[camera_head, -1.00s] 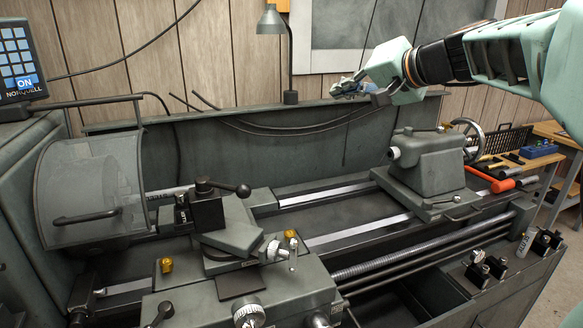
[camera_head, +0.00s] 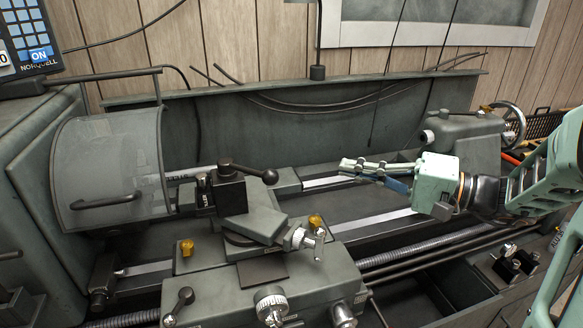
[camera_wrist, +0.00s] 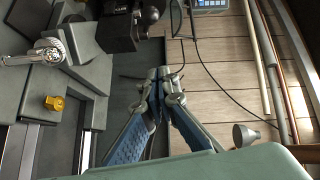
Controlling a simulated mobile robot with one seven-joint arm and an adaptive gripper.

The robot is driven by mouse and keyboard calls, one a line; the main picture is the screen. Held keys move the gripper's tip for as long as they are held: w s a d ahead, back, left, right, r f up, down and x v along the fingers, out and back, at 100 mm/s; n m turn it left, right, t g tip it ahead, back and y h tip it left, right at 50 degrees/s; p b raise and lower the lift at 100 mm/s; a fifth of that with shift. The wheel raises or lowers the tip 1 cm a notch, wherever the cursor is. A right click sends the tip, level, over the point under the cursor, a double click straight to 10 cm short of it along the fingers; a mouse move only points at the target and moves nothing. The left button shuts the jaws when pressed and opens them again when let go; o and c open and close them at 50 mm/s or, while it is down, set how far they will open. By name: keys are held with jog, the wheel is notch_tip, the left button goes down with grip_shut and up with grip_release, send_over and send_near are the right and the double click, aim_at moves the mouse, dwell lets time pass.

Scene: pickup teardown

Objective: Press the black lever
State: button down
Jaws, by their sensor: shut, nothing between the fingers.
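A black lever with a ball knob (camera_head: 270,176) sticks out to the right from the top of the black tool post (camera_head: 230,192) on the lathe carriage. In the wrist view, the tool post (camera_wrist: 117,28) and the dark ball knob (camera_wrist: 150,14) show at the top, partly cut off. Another black-knobbed lever (camera_head: 182,299) stands at the carriage front; I cannot tell for certain which lever the task names. My gripper (camera_head: 345,166) is shut and empty, right of the ball knob and apart from it, above the lathe bed. Its fingertips (camera_wrist: 161,75) meet in the wrist view.
The carriage carries a silver handle (camera_head: 310,240) and yellow caps (camera_head: 186,247). The clear chuck guard (camera_head: 110,168) is at left and the tailstock (camera_head: 470,135) at right. A grey lamp (camera_wrist: 245,135) shows in the wrist view. Space between knob and gripper looks clear.

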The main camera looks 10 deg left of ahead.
dwell(0.3)
jog(key=a+f+p, duration=0.1)
jog(key=a+p, duration=0.2)
jog(key=a, duration=0.8)
jog(key=shift+s+a+f, duration=0.15)
jog(key=shift+s+a, duration=0.1)
jog(key=shift+s+a+b, duration=0.1)
jog(key=shift+b, duration=0.2)
